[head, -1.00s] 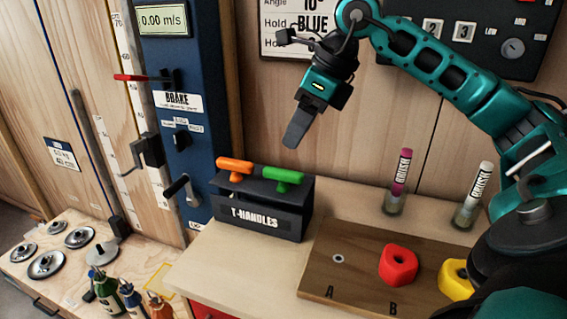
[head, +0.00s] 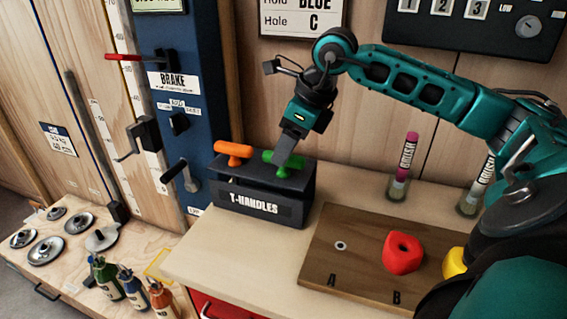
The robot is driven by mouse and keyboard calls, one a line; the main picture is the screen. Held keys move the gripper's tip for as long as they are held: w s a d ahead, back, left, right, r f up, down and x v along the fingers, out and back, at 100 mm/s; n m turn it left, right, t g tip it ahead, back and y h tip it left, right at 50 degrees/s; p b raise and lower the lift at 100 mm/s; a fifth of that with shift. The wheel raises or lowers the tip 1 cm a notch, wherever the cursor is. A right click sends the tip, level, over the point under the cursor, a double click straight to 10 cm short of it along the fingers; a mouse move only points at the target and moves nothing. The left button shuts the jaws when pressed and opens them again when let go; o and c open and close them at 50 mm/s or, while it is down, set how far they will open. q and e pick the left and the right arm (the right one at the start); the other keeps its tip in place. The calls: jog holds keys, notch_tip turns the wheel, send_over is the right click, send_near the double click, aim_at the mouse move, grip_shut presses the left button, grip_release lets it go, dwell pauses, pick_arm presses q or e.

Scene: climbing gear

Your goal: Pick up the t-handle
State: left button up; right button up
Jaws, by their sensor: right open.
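A black holder (head: 258,207) labelled T-HANDLES stands on the workbench and bears two T-handles. The orange T-handle (head: 233,149) is at its left. The green T-handle (head: 268,157) is at its right, partly hidden by my right gripper. My right gripper (head: 285,156) is open and points down at the green T-handle, its fingers overlapping the handle's bar. I cannot tell whether they touch it. My left gripper is not in view.
A wooden board (head: 345,271) with a red hold (head: 402,253) and a yellow hold (head: 455,262) lies right of the holder. Two brushes stand behind it, one pink (head: 402,165). A blue brake panel (head: 205,100) rises at the left. Bottles (head: 132,288) stand lower left.

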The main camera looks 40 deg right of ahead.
jog(key=shift+x, duration=1.55)
jog(key=shift+s+d, duration=0.1)
jog(key=shift+c, duration=0.3)
grip_shut()
